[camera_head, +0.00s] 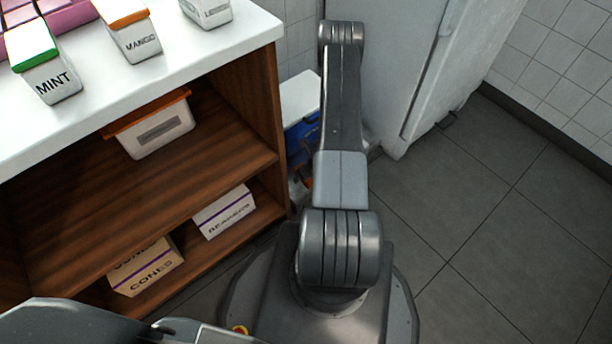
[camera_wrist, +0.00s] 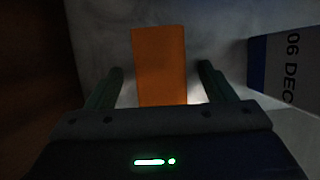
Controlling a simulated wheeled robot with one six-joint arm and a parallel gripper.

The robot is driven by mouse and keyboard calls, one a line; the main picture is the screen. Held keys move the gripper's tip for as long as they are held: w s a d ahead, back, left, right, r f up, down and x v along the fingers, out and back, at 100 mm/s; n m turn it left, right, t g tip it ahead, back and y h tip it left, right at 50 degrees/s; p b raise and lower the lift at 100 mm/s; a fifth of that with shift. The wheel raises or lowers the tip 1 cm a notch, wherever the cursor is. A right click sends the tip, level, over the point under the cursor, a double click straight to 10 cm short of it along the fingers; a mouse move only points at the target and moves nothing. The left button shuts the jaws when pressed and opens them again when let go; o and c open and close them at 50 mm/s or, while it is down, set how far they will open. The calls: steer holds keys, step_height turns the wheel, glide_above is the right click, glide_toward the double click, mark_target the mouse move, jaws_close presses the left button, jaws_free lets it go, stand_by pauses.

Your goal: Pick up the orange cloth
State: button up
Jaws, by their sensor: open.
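The orange cloth (camera_wrist: 158,50) shows in the wrist view as a flat, upright rectangle in the middle. My gripper (camera_wrist: 160,70) is open, with one dark finger to the left of the cloth and one to the right. A gap shows on each side, so neither finger appears to touch it. The cloth's lower end meets the top edge of my gripper body in the picture, and I cannot tell how far it lies between the fingers in depth. In the head view my arm hides the gripper, and a small orange-brown patch beside the arm is too small to identify.
A blue and white item marked "06 DEC" (camera_wrist: 285,65) stands close to the right finger. A dark brown surface lies at the left. In the head view, the wooden shelf unit (camera_head: 262,105) is left of my arm and a white cabinet (camera_head: 390,70) is behind it. Floor is clear at right.

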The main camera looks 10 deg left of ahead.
steer(key=shift+c, duration=0.3)
steer(key=c, duration=1)
steer(key=shift+r+p, duration=0.4)
steer(key=shift+p, duration=0.3)
step_height(320, 180, up, 10)
steer(key=p, duration=0.3)
steer(key=shift+f, duration=0.15)
steer(key=o, duration=0.3)
steer(key=shift+c, duration=1.1)
